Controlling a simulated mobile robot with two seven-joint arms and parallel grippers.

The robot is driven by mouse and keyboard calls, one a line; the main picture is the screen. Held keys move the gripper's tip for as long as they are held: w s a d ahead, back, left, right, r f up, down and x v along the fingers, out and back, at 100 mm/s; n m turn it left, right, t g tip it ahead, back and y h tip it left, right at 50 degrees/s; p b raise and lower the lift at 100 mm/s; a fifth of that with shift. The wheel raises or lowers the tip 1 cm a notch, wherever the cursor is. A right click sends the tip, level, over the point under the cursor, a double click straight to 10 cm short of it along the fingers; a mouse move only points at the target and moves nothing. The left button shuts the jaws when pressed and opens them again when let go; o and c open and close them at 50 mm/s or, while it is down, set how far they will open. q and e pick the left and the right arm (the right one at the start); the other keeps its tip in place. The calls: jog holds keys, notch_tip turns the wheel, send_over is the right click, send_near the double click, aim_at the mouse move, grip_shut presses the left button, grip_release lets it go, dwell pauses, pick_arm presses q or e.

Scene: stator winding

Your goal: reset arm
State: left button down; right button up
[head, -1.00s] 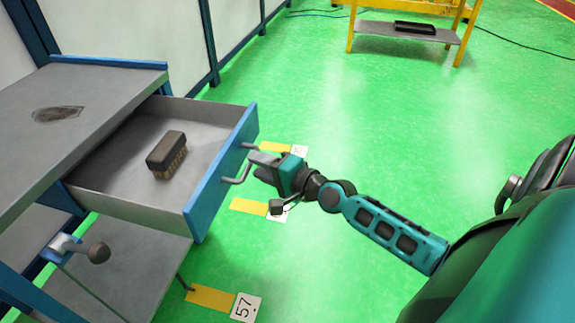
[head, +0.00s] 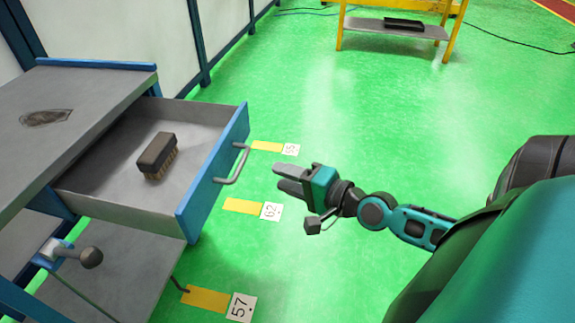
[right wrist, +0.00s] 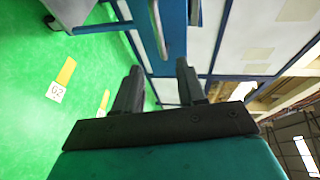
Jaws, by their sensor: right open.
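My right gripper (head: 280,179) is open and empty in the head view. It hangs over the green floor, to the right of the drawer handle (head: 234,166) and apart from it. In the right wrist view its two fingers (right wrist: 158,85) stand apart with nothing between them, and the metal handle (right wrist: 158,28) shows beyond them. The drawer (head: 215,172) with a blue front is pulled out of the workbench. A brush (head: 157,156) with a dark back lies in it. My left gripper is not in view.
The grey workbench top (head: 85,100) bears a dark oval patch. A vise-like part (head: 66,255) sits low on the bench. Yellow floor markers with number cards (head: 271,211) lie nearby. A yellow-framed table (head: 392,30) stands far back. The green floor between is clear.

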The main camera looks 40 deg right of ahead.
pick_arm(q)
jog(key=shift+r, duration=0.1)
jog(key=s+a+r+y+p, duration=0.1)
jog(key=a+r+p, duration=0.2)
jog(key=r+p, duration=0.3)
jog(key=p, duration=0.4)
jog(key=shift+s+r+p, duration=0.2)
jog(key=shift+p, duration=0.2)
pick_arm(e)
jog(key=s+a+f+n+g+h, duration=0.1)
jog(key=s+a+f+n+g, duration=0.1)
jog(key=s+a+n, duration=0.2)
jog(key=s+a+f+n+g+h, duration=0.1)
jog(key=s+a+f+n+g, duration=0.1)
jog(key=s+a+n, duration=0.3)
jog(key=a+n, duration=0.4)
jog(key=n, duration=0.3)
jog(key=shift+f+n+g, duration=0.15)
jog(key=shift+n+g, duration=0.15)
jog(key=shift+n, duration=0.1)
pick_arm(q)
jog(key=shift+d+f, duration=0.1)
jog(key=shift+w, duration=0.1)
